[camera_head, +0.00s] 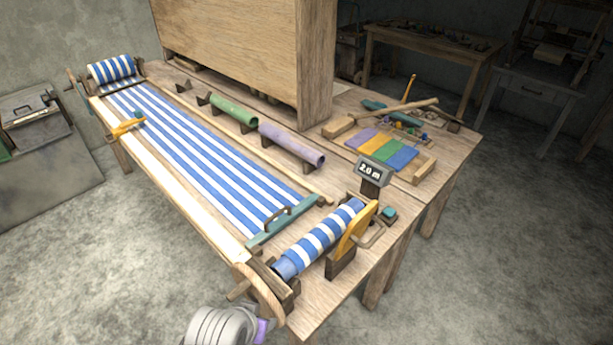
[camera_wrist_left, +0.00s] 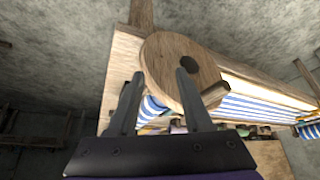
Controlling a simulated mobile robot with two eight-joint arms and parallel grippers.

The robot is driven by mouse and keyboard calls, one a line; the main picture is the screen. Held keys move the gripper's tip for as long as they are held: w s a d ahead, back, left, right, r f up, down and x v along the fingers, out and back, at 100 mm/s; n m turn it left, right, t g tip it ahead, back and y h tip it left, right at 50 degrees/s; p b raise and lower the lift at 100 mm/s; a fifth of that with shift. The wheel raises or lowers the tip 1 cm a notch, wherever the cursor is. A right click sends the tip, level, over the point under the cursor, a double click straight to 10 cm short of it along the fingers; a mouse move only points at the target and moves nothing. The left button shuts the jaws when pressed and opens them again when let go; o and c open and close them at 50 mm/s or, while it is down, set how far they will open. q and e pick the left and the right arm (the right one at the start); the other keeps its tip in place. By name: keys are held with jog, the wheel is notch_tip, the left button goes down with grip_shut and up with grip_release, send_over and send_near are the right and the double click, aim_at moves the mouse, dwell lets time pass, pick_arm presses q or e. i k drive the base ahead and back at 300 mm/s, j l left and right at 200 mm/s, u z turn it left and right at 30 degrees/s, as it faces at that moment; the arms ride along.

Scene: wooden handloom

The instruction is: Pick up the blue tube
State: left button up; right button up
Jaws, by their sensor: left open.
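I cannot make out a plain blue tube. A rack near the table's middle holds a green tube (camera_head: 233,112) and a lavender tube (camera_head: 291,143); its far-left cradle (camera_head: 184,87) is empty. A blue-and-white striped roll (camera_head: 325,236) with a bare blue end lies at the table's front. My left gripper (camera_wrist_left: 160,74) is open and empty in the wrist view, its fingers in front of a round wooden disc (camera_wrist_left: 205,62) at the loom's end; contact cannot be told. In the head view only part of my left arm shows at the bottom. My right gripper is out of view.
Striped cloth (camera_head: 190,150) stretches along the table to a far roll (camera_head: 111,69). A tall wooden panel (camera_head: 235,45) stands behind the rack. A display reading 2.0 m (camera_head: 369,172) and a yellow-orange upright piece (camera_head: 356,232) stand near the front roll. Colored swatches (camera_head: 381,149) lie at right.

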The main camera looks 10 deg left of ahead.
aim_at(300, 255)
jog(key=u, duration=0.4)
jog(key=l+u, duration=0.15)
jog(key=u, duration=0.25)
jog(key=l+u, duration=0.1)
jog(key=u, duration=0.3)
jog(key=l+u, duration=0.1)
jog(key=u, duration=0.3)
jog(key=k+l+u, duration=0.1)
jog(key=l+u, duration=0.2)
jog(key=k+l+u, duration=0.1)
jog(key=l+u, duration=0.15)
jog(key=k+l+u, duration=0.15)
jog(key=l+u, duration=0.15)
jog(key=k+l, duration=0.25)
jog(key=l, duration=0.15)
jog(key=k+l+u, duration=0.1)
jog(key=k+l, duration=0.15)
jog(key=l, duration=0.15)
